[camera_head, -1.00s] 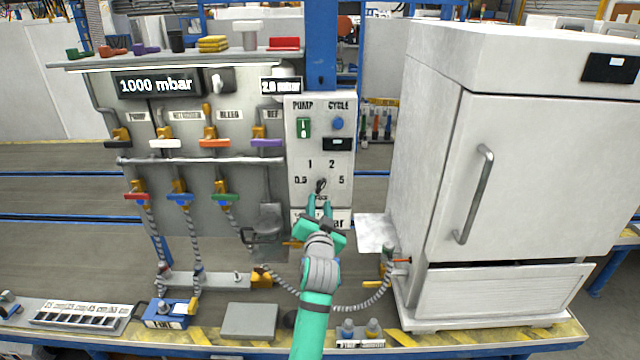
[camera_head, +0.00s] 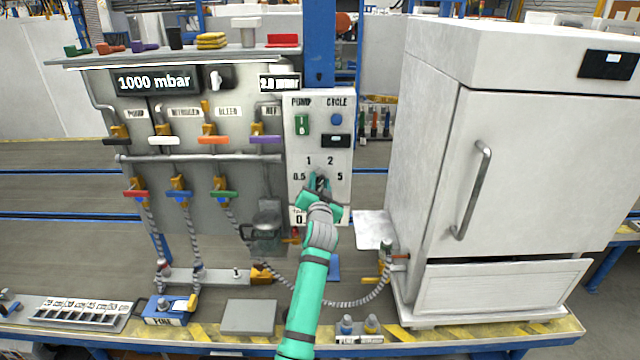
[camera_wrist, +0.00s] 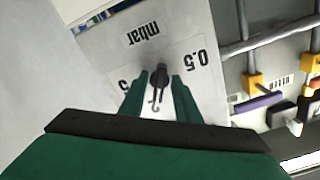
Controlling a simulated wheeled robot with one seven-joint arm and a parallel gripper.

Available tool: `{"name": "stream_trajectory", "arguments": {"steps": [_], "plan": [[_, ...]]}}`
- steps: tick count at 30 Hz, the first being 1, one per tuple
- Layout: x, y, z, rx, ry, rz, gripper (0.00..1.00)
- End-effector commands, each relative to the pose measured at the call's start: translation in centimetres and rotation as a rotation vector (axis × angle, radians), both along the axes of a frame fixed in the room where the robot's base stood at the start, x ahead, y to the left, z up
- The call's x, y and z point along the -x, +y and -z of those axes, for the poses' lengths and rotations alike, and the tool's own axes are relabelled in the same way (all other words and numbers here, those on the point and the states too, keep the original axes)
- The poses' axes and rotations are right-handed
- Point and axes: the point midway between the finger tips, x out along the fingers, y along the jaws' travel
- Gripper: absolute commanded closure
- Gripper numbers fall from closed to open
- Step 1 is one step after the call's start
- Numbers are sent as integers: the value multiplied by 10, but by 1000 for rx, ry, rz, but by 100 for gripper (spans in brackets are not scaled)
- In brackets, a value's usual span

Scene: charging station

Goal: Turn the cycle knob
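The grey-white control panel (camera_head: 344,200) has a round blue control (camera_head: 336,119) under the CYCLE label, apart from my gripper. Lower down is a dark dial knob (camera_wrist: 157,78) among the numbers 0.5, 1, 2 and 5; in the head view my gripper mostly hides it. My green gripper (camera_head: 320,182) is at this dial knob. In the wrist view its two fingers are apart, one on each side of the knob, with small gaps visible. I cannot tell how deep the fingertips reach around it.
A green PUMP switch (camera_head: 302,125) sits left of the blue control. Valves with coloured handles and pipes (camera_head: 200,160) fill the board to the left. A large white oven-like cabinet (camera_head: 530,180) stands close on the right. A hose (camera_head: 345,302) runs along the bench below.

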Motion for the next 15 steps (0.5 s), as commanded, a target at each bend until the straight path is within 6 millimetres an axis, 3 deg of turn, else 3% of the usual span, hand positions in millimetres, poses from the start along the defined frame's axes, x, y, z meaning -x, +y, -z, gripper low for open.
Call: {"name": "stream_trajectory", "arguments": {"steps": [5, 6, 9, 10, 15], "plan": [[0, -2, 0, 0, 0, 2, 70], [0, -2, 0, 0, 0, 2, 73], [0, -2, 0, 0, 0, 2, 97], [0, -2, 0, 0, 0, 2, 100], [0, -3, 0, 3, 0, 2, 100]]}}
